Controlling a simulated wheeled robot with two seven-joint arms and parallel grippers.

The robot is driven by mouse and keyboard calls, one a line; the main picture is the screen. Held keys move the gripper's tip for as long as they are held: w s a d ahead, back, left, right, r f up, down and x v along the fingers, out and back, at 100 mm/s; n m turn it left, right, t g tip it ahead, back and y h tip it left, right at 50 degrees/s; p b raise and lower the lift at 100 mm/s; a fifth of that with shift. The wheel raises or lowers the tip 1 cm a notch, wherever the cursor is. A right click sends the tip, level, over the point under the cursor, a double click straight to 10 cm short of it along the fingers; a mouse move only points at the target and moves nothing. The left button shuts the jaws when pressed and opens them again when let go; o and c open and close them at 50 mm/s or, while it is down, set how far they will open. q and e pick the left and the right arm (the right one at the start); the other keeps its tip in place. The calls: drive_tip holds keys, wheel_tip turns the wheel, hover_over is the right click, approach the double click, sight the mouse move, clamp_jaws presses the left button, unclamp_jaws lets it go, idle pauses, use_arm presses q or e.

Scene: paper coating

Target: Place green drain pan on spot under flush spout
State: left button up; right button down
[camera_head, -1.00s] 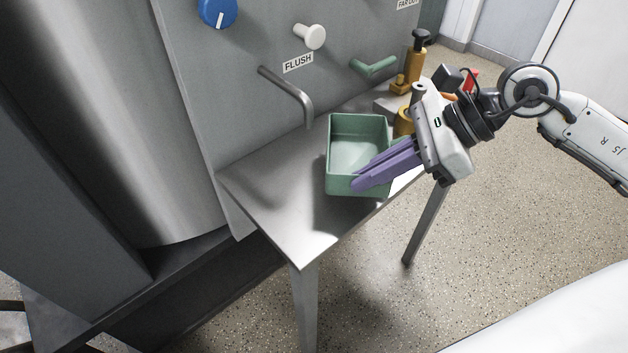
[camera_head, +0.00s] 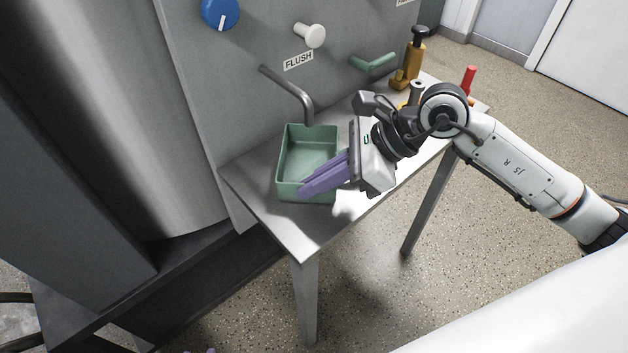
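The green drain pan (camera_head: 307,146) is an open rectangular tray at the steel shelf, in the head view. The bent flush spout (camera_head: 291,88) comes out of the grey panel under the FLUSH label (camera_head: 298,61), and its tip shows at the pan's far rim. My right gripper (camera_head: 322,178) reaches in from the right with purple fingers closed at the pan's near right wall. The fingers hide part of that wall. I cannot tell whether the pan's base touches the shelf. Of my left gripper, at most a purple sliver (camera_head: 208,351) shows at the bottom edge.
The steel shelf (camera_head: 310,232) is bare in front of the pan. An amber pump bottle (camera_head: 413,62), a red-topped item (camera_head: 469,78) and small pieces stand at its far right end. A white knob (camera_head: 311,35), blue dial (camera_head: 220,12) and green lever (camera_head: 373,62) stick out of the panel.

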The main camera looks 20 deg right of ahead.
drive_tip(key=shift+f, duration=0.15)
drive_tip(key=c, duration=2)
unclamp_jaws()
drive_tip(key=shift+r, duration=0.3)
drive_tip(key=b+v, duration=0.1)
drive_tip(key=v, duration=1.1)
drive_tip(key=shift+f, duration=0.1)
